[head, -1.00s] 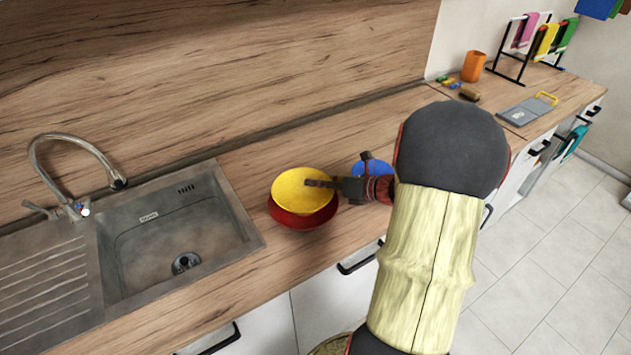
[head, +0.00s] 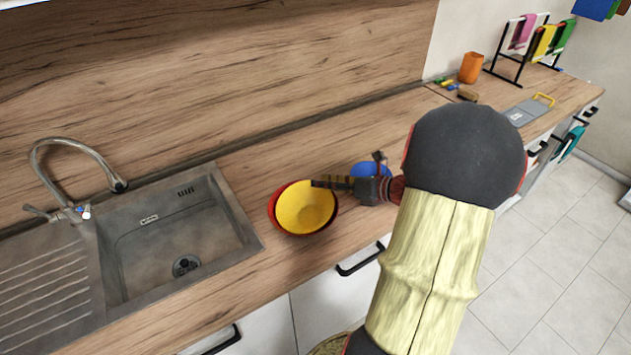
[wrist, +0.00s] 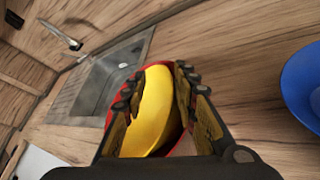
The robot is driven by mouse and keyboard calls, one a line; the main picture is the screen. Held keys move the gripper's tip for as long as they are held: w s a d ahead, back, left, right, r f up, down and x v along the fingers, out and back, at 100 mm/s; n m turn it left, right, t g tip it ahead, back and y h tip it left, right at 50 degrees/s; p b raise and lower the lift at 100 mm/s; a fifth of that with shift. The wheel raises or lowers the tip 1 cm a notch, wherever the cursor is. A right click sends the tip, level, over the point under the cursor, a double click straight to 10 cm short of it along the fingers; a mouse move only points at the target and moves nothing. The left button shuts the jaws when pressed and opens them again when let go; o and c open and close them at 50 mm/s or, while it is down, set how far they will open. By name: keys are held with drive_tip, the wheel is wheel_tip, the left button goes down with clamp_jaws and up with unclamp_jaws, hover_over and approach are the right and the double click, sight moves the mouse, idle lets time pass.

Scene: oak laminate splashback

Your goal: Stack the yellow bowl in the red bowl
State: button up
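The yellow bowl (head: 303,208) sits inside the red bowl (head: 273,211) on the wooden counter, right of the sink. The red rim shows around the yellow one, mostly on its left. My gripper (head: 320,182) is at the right-hand rim of the bowls. In the wrist view my gripper (wrist: 157,78) has its fingers spread apart, with the yellow bowl (wrist: 152,108) showing between them. The red bowl (wrist: 176,143) shows beneath and beside it there. Any contact between the fingers and the bowls cannot be made out.
A blue bowl (head: 371,169) stands on the counter just behind my gripper and also shows in the wrist view (wrist: 302,84). The sink (head: 180,240) lies to the left. An orange cup (head: 471,67) and a towel rack (head: 515,60) stand farther right.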

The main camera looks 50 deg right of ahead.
drive_tip(key=p+v, duration=0.2)
drive_tip(key=v, duration=0.6)
drive_tip(key=a+n, duration=0.1)
drive_tip(key=a, duration=0.1)
drive_tip(key=w+a+n+g+y, duration=0.1)
drive_tip(key=a, duration=0.1)
drive_tip(key=w+a+r+n, duration=0.1)
drive_tip(key=n, duration=0.1)
drive_tip(key=shift+a+g+y, duration=0.3)
drive_tip(key=shift+a+g, duration=0.1)
drive_tip(key=a+r+n+g, duration=0.2)
drive_tip(key=a+n+g, duration=0.5)
drive_tip(key=a+n, duration=0.95)
drive_tip(key=s+a+r+n+h, duration=0.2)
drive_tip(key=a+n, duration=0.3)
drive_tip(key=n, duration=0.4)
drive_tip(key=s+a+r+n+t+h, duration=0.1)
drive_tip(key=s+a+r+n+h, duration=0.2)
drive_tip(key=n, duration=0.7)
wheel_tip(320, 180, up, 2)
drive_tip(key=s+a, duration=0.2)
drive_tip(key=a, duration=0.1)
drive_tip(key=shift+s+d+r, duration=0.1)
drive_tip(key=shift+d, duration=0.1)
